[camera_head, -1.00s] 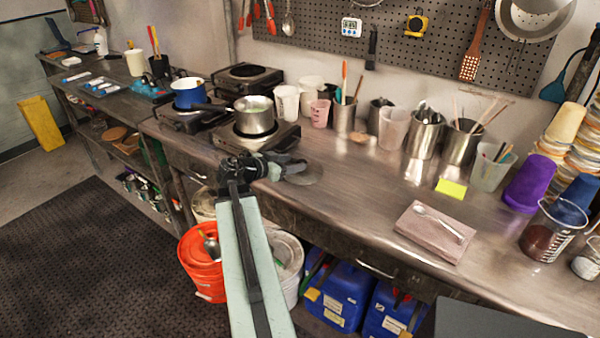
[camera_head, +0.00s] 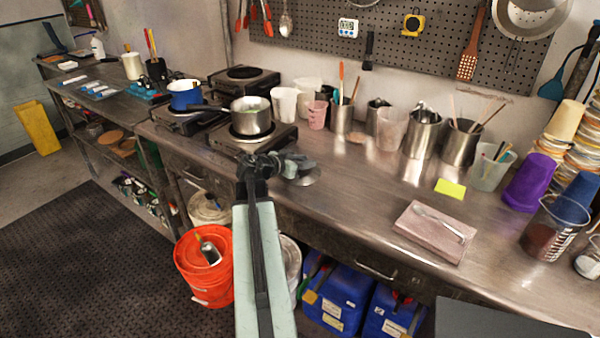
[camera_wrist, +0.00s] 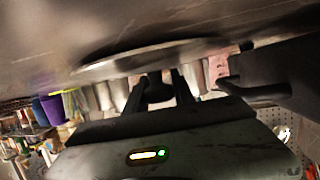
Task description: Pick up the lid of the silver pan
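The silver pan (camera_head: 251,117) stands uncovered on the nearer right hot plate, with pale green contents visible inside. Its lid (camera_head: 310,179), a flat round metal disc, is on the steel counter in front of that hot plate, partly hidden by my gripper (camera_head: 298,167). In the wrist view, turned upside down, the lid (camera_wrist: 145,58) appears nearly edge-on. My gripper (camera_wrist: 162,86) is at the lid, its two dark fingers apart on either side of a dark knob. I cannot tell whether the fingers touch the knob.
A blue pot (camera_head: 186,97) stands on the hot plate to the left. White and pink cups (camera_head: 317,114) and metal tool holders line the back of the counter (camera_head: 350,205). A pink block (camera_head: 435,232) with a spoon lies to the right. An orange bucket (camera_head: 203,270) stands below.

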